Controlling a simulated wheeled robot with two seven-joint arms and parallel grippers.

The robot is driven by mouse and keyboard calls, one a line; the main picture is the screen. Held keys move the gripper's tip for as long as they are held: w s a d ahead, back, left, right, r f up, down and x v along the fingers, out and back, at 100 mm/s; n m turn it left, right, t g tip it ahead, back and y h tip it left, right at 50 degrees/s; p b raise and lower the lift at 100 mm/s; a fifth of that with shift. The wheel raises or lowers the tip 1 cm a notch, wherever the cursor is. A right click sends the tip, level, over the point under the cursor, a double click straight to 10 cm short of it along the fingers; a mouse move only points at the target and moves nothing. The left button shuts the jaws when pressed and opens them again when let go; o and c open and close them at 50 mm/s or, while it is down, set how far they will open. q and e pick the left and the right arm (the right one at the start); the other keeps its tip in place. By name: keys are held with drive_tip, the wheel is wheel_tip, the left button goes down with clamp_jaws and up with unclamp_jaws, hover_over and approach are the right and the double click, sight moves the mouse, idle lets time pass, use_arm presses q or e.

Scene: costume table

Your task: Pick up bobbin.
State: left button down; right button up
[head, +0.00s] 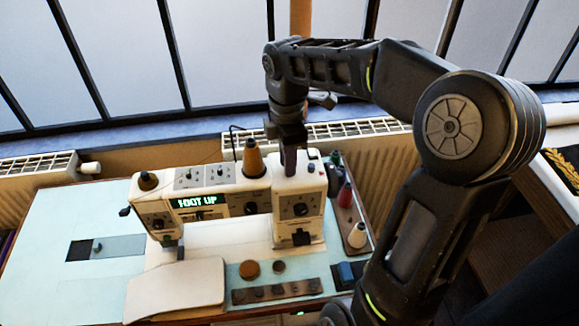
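My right gripper (289,160) points down over the top right end of the white sewing machine (285,212). Its fingers show edge-on, so their opening and anything between them are hidden. No thing can be told for certain as the bobbin. Small round candidates are a brown disc (249,270) and a smaller dark disc (278,267) on the blue-green mat in front of the machine. My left gripper is out of view.
A tan thread cone (253,160) stands on the machine left of the gripper. A brown strip (277,291) and a blue block (346,273) lie in front. The pale table (50,220) is mostly clear at left.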

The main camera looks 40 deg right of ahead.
clamp_jaws()
drive_tip(key=shift+r, duration=0.6)
wheel_tip(320, 180, up, 3)
drive_tip(key=shift+w+b, duration=0.1)
drive_tip(key=shift+b, duration=0.25)
wheel_tip(320, 180, up, 6)
drive_tip(key=p, duration=0.3)
drive_tip(key=shift+p, duration=0.35)
drive_tip(key=shift+f, duration=0.1)
